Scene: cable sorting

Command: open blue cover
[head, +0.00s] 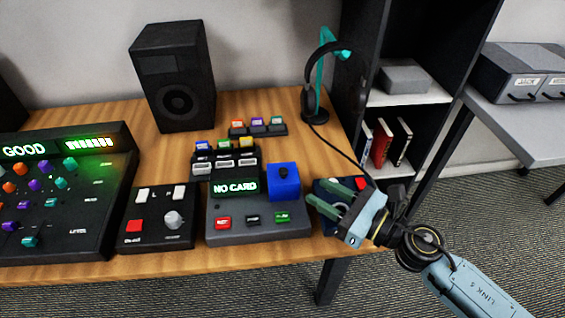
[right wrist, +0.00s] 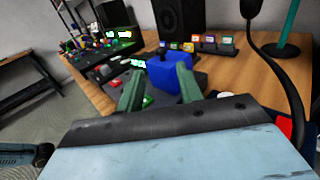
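The blue cover (head: 284,182) is a box-like block with a dark round knob on it, sitting at the right of the grey device that reads NO CARD (head: 235,188). It looks closed. My right gripper (head: 318,199) is just right of the cover, with its green fingers apart and nothing between them. In the right wrist view the blue cover (right wrist: 172,77) appears ahead, beyond and between the two fingertips (right wrist: 157,84). I cannot tell whether a finger touches it.
A dark box with a red button (head: 361,183) lies partly behind my right gripper. A headphone stand (head: 320,75) with a hanging cable is behind. Card racks (head: 225,162) stand behind the device. A control box (head: 158,215), a mixer (head: 60,190) and a speaker (head: 173,75) are left.

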